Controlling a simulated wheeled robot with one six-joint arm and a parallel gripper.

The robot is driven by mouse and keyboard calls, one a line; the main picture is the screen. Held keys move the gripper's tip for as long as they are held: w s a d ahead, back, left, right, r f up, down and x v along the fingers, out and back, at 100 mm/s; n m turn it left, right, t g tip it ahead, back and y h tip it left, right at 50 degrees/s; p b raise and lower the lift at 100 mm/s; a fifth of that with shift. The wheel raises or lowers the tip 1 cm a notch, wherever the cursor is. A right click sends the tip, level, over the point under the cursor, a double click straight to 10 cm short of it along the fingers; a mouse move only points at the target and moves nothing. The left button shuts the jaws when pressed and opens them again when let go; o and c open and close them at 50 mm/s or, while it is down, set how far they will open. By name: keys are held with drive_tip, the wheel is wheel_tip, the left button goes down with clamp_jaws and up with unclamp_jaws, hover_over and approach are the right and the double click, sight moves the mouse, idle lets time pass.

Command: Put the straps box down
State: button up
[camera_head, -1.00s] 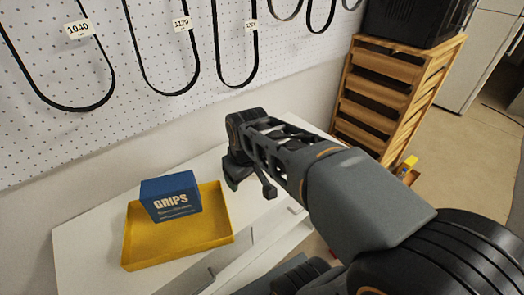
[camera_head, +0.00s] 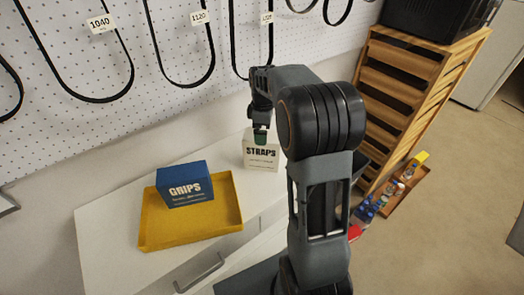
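The white straps box (camera_head: 261,157), with dark "STRAPS" lettering, is upright at the back of the white worktop (camera_head: 112,222), right of the yellow tray (camera_head: 149,228). Whether its base touches the worktop or is just above it I cannot tell. My gripper (camera_head: 260,139) points down at the top of the box. A small green part shows between them; I cannot tell what it belongs to. The fingertips are too small and overlapped to show whether they grip the box.
A blue "GRIPS" box (camera_head: 186,187) stands in the yellow tray. Belts hang on the pegboard (camera_head: 65,125) behind. A wooden slatted rack (camera_head: 398,95) with a black crate (camera_head: 432,20) is on the right.

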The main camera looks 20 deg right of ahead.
sight(262, 150)
wheel_tip(262, 150, down, 7)
drive_tip(key=shift+w+p, duration=0.15)
drive_tip(key=shift+p, duration=0.25)
drive_tip(key=shift+r, duration=0.15)
drive_tip(key=shift+c, duration=0.2)
drive_tip(key=c, duration=1)
drive_tip(key=shift+c, duration=0.8)
drive_tip(key=shift+r, duration=0.15)
